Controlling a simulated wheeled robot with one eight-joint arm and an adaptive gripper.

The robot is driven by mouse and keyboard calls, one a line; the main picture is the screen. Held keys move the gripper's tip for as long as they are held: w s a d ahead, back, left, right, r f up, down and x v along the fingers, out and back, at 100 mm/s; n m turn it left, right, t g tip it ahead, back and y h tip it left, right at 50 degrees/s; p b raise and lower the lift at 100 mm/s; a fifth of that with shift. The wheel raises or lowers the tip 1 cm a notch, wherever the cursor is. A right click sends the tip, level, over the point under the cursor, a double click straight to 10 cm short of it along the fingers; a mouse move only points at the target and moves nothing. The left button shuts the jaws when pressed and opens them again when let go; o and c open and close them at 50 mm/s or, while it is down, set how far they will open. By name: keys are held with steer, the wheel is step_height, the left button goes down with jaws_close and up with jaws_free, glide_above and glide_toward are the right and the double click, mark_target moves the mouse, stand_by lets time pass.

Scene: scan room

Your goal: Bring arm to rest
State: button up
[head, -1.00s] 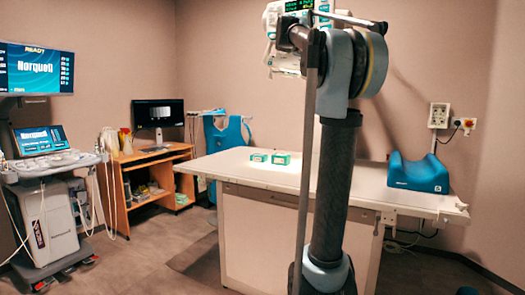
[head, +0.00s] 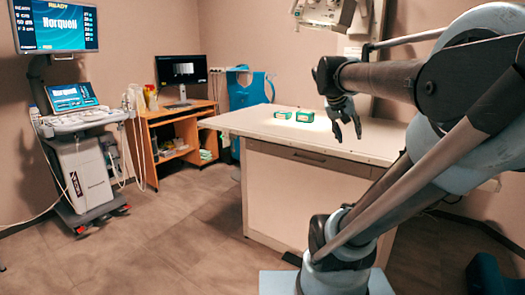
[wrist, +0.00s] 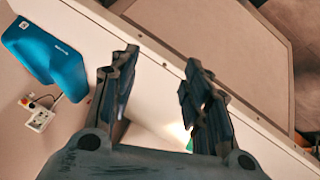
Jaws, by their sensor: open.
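My arm (head: 385,75) comes in from the right of the head view, and its forearm reaches left towards the white table (head: 255,124). My gripper (head: 348,134) hangs fingers down in front of the table top, to the right of two small green-and-white boxes (head: 303,116). In the wrist view its two fingers (wrist: 158,60) stand apart with nothing between their tips. A sliver of green shows low between the fingers, too little to identify.
A scanner cart (head: 85,170) and a wooden desk (head: 180,133) stand at the left. The floor (head: 175,240) between them and the table is clear.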

steer(key=s+a+f+n+y, duration=0.1)
steer(key=s+a+f+y, duration=0.1)
steer(key=s+f, duration=0.3)
steer(key=s+a+f+n+g+y, duration=0.1)
steer(key=s+a+f, duration=0.4)
steer(key=f, duration=0.5)
steer(key=s+a+f+n+g+y, duration=0.1)
steer(key=s+a+f+y, duration=0.1)
steer(key=s+f, duration=0.4)
step_height(320, 180, down, 2)
steer(key=shift+a+f+n+y, duration=0.1)
steer(key=shift+a+n+y, duration=0.25)
steer(key=shift+a, duration=0.55)
steer(key=shift+w+f, duration=0.2)
steer(key=shift+w, duration=0.15)
